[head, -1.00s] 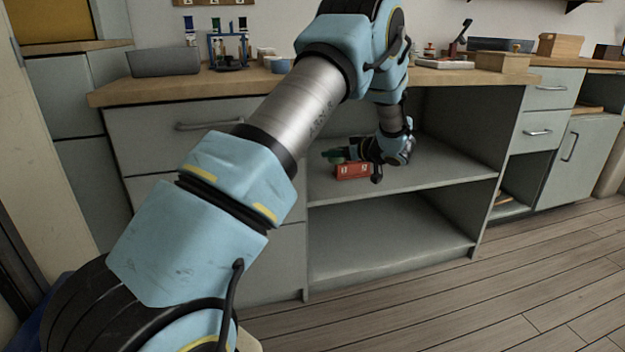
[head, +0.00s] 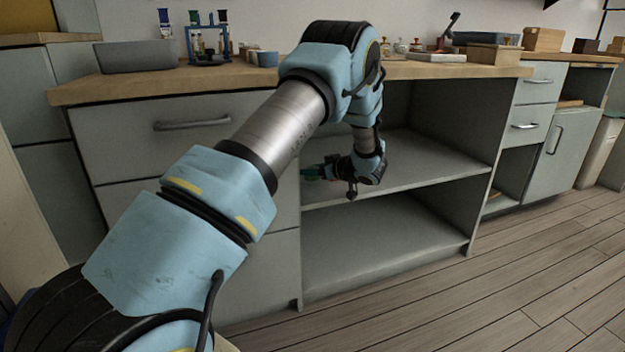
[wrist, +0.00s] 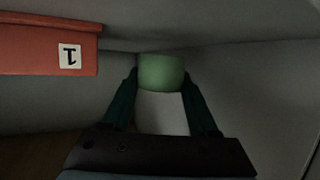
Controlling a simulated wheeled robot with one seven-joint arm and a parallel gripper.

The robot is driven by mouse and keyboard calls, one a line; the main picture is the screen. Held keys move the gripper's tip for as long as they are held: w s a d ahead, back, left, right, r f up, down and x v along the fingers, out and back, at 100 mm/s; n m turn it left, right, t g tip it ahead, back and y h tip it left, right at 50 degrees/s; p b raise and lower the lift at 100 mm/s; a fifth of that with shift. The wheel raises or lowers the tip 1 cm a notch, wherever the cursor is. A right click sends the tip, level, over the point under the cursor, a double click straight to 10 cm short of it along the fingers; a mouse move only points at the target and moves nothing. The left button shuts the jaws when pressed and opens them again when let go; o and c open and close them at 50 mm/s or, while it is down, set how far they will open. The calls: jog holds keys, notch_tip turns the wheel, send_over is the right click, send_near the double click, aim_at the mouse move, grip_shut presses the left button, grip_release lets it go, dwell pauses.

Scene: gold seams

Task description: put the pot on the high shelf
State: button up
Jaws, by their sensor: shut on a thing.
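My gripper (head: 312,172) reaches into the open cabinet, just above its middle shelf board (head: 420,165). In the wrist view, the dark green fingers of my gripper (wrist: 162,88) are closed on a green, round pot (wrist: 161,72) from both sides. A pale surface lies between the fingers, below the green part; I cannot tell whether it belongs to the pot. In the head view the pot cannot be told apart from the green fingertips. A wall shelf (head: 550,4) shows only partly at the top edge.
A red box (wrist: 45,48) marked 1 is close beside the pot in the wrist view. The cabinet's lower compartment (head: 380,245) is empty. The wooden counter (head: 225,80) above carries a grey tray (head: 137,56), a blue rack (head: 208,45) and wooden boxes (head: 494,54).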

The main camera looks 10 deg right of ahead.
jog(key=shift+f, duration=0.95)
jog(key=shift+f, duration=0.15)
jog(key=o, duration=1.3)
jog(key=shift+s+d+r, duration=0.2)
jog(key=shift+s+r, duration=0.1)
jog(key=shift+r, duration=0.05)
jog(key=p+v, duration=0.2)
jog(key=v, duration=0.8)
jog(key=shift+s+r+p, duration=0.1)
jog(key=shift+s+p, duration=0.05)
jog(key=shift+p, duration=0.25)
jog(key=shift+s+d+r, duration=0.1)
jog(key=shift+s+d, duration=0.15)
jog(key=shift+s, duration=0.15)
